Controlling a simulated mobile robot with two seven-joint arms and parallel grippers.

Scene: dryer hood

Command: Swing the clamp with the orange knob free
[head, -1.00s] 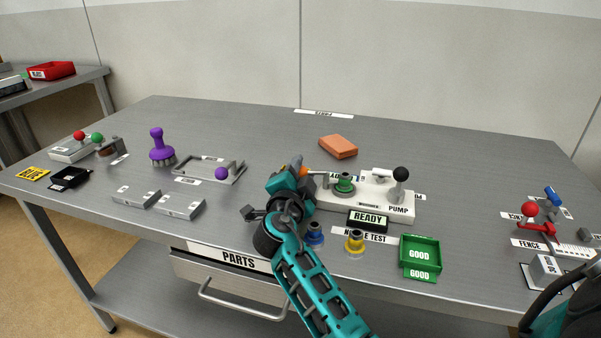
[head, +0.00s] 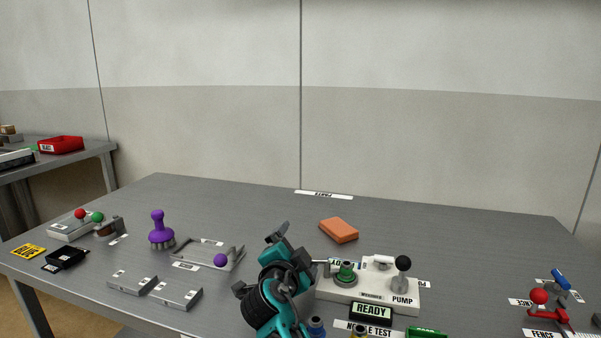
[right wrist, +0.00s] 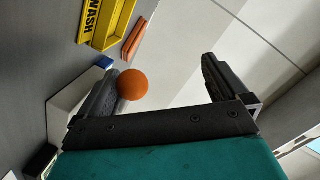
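The orange knob (right wrist: 132,84) shows in the right wrist view between my right gripper's (right wrist: 165,82) two fingers, close beside the left-hand finger. I cannot tell whether they touch. The fingers are wide apart. In the head view my right gripper (head: 262,258) is at the left end of the white pump base (head: 340,294) and hides the orange knob. A short grey bar (head: 323,268) shows between the gripper and a green part (head: 346,271); I cannot tell whether it belongs to the clamp. My left gripper is not in view.
An orange block (head: 339,230) lies behind. A purple brush (head: 159,231) and a purple-knobbed frame (head: 221,261) are to the left. A yellow tray (right wrist: 107,22) shows in the wrist view. The table's back is mostly clear.

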